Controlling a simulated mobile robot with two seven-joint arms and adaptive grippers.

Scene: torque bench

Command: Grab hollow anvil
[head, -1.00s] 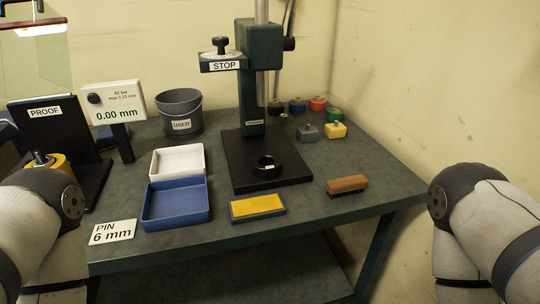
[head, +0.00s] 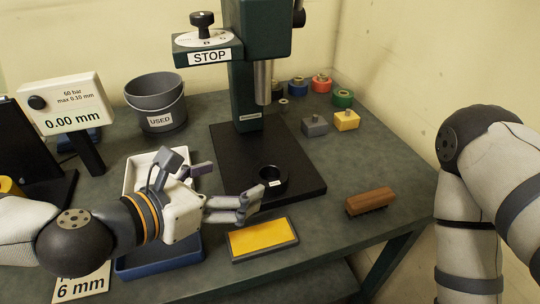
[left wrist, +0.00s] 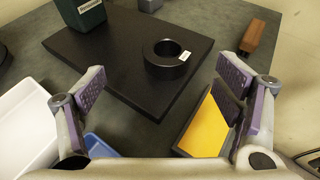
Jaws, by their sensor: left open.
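The hollow anvil looks to be the black ring (head: 273,181) with a small white label, lying flat on the black base plate (head: 310,187) of the press. In the left wrist view the ring (left wrist: 160,70) shows its open hole, ahead of and between my spread fingers. My left gripper (head: 233,184) is open and empty, just left of the ring in the head view, with one finger close to it. Whether that finger touches the ring cannot be told. My right gripper is out of view; only my right arm shows.
The press column (head: 246,95) and ram (head: 263,82) stand behind the ring. A yellow pad (head: 262,239) lies in front, a brown brush (head: 369,202) to the right. White (head: 131,175) and blue (head: 130,267) trays are partly under my left arm. A USED bucket (head: 157,102) stands behind.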

